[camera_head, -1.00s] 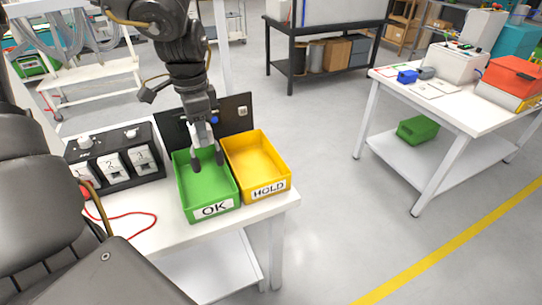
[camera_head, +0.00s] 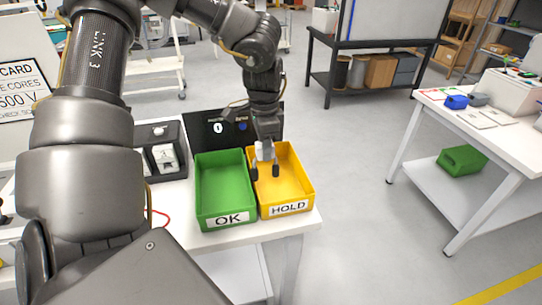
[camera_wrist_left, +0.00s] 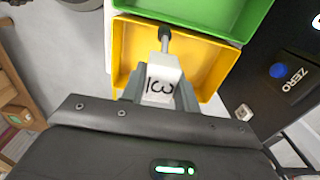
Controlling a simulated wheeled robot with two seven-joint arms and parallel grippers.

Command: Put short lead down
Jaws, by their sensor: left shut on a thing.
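My left gripper (camera_head: 265,171) hangs over the yellow HOLD bin (camera_head: 289,208), with its fingers pointing down. It is shut on the short lead (camera_wrist_left: 162,88), of which I see a white block marked 3 and a dark tip in the left wrist view. The dark tip points toward the wall between the bins. The green OK bin (camera_head: 228,219) stands directly left of the yellow bin and looks empty. In the left wrist view, the visible floor of the yellow bin (camera_wrist_left: 201,61) is bare. My right gripper is not in view.
A black unit (camera_head: 163,158) with white modules stands left of the bins. A dark panel (camera_head: 214,128) stands behind them. Another white table (camera_head: 470,125) stands to the right, across open floor.

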